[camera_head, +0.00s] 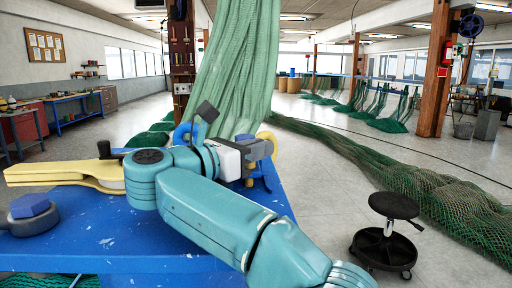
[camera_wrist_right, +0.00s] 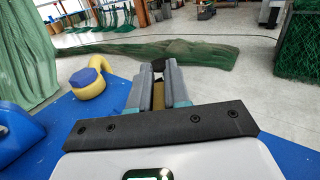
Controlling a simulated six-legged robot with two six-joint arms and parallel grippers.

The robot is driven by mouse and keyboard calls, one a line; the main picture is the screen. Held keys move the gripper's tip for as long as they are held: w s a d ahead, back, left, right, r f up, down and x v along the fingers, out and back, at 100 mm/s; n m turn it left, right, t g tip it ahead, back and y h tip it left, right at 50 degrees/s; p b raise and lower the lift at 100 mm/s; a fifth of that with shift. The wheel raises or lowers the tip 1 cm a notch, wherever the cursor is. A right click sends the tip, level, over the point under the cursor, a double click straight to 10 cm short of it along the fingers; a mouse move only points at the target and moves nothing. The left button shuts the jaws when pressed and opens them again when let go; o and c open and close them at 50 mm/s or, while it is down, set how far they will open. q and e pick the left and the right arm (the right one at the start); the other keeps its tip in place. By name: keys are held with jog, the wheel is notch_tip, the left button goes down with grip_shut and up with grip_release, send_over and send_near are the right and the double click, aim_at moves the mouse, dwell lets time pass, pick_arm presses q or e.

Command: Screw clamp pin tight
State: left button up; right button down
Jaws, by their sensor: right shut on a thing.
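My right gripper (camera_head: 268,148) is over the far right part of the blue table, at the end of my teal arm. In the right wrist view, its grey fingers (camera_wrist_right: 158,88) are shut on a brass-coloured piece (camera_wrist_right: 158,96). A dark end (camera_wrist_right: 151,73) shows just beyond the fingertips. The fingers hide most of the held piece, so I cannot tell whether it is the clamp pin or how far it is screwed in. A yellow curved piece (camera_wrist_right: 92,88) with a blue block on it lies left of the fingers. My left gripper is not in view.
The blue table (camera_head: 95,250) holds a long yellow piece (camera_head: 60,172) and a grey disc (camera_head: 34,222) with a blue hexagonal block. A green net (camera_head: 238,65) hangs behind. A black stool (camera_head: 392,207) stands at the right. Bare floor lies right of the table.

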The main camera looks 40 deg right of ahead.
jog(key=shift+d+r, duration=0.1)
jog(key=shift+r, duration=0.1)
jog(key=c, duration=1.2)
grip_release()
jog(key=shift+f, duration=0.1)
jog(key=shift+f, duration=0.1)
